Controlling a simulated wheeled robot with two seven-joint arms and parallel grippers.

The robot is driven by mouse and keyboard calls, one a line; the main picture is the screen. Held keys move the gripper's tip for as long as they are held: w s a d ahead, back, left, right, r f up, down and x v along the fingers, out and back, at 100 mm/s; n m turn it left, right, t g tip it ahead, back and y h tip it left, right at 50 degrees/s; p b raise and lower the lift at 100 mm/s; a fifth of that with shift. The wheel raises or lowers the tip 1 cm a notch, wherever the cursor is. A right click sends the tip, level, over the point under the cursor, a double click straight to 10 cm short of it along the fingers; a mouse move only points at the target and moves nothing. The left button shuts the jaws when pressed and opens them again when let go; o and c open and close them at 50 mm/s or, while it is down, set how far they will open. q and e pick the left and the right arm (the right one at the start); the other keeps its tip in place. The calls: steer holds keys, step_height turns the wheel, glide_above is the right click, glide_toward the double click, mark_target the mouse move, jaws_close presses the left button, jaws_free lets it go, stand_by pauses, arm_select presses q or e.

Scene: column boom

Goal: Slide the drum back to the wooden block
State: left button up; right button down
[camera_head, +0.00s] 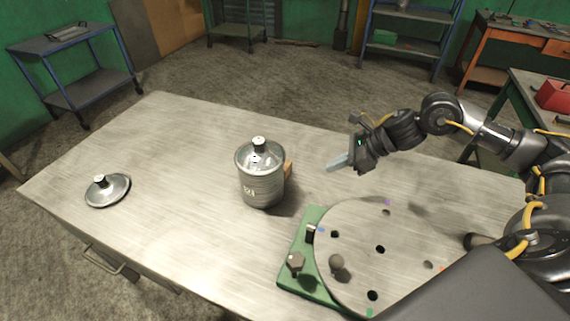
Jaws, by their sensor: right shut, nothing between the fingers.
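The drum (262,184), a grey metal cylinder with a lid and a black knob on top, stands upright near the middle of the table. The wooden block (289,169) shows as a small brown piece just behind its right side; the drum hides most of it, and I cannot tell whether they touch. My right gripper (331,167) is shut and empty, in the air to the right of the drum and the block, its fingers pointing left. My left gripper is not in view.
A loose metal lid (107,189) with a knob lies on the table (180,140) at the left. A round plate with holes (350,230) sits on a green base (293,275) at the front right. The table between lid and drum is clear.

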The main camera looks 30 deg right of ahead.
mark_target(283, 182)
steer(key=p+x, duration=0.2)
steer(key=x, duration=0.2)
steer(key=p+x, duration=0.1)
steer(key=x, duration=0.4)
steer(key=shift+s+a+r+p, duration=0.1)
steer(key=shift+a+r+p, duration=0.05)
steer(key=shift+a+p, duration=0.2)
steer(key=w+a+p, duration=0.2)
steer(key=shift+a+f, duration=0.2)
steer(key=shift+a, duration=0.05)
steer(key=shift+w+a+f, duration=0.1)
steer(key=shift+w+a, duration=0.2)
steer(key=shift+a, duration=0.05)
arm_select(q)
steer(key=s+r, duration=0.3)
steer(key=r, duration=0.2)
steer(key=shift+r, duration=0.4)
